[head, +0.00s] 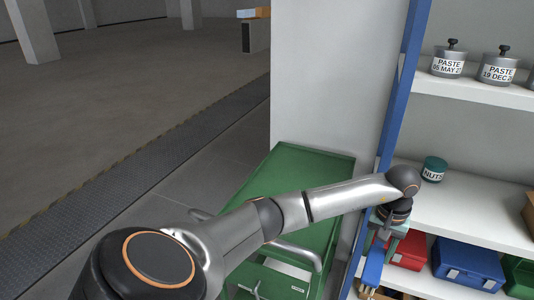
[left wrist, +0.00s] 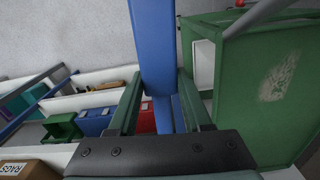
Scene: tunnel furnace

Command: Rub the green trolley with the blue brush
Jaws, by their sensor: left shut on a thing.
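The green trolley (head: 312,165) stands in the middle of the head view, against the white panel left of the shelf. In the left wrist view a green panel of the trolley (left wrist: 245,110) fills the right side, with a pale smudge (left wrist: 278,77) on it. My left arm reaches across the trolley to the shelf. My left gripper (head: 374,262) points down at the shelf's left end, shut on the blue brush (head: 372,272). In the wrist view the blue brush (left wrist: 152,45) runs from between the fingertips (left wrist: 160,75) past the top edge. The brush and trolley look apart.
A shelf (head: 455,205) on the right has a blue upright (head: 402,80) close to my gripper. It holds a jar marked NUTS (head: 433,168), paste pots (head: 448,62) and red (head: 408,250), blue (head: 468,262) and green bins. The floor at left (head: 120,100) is open.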

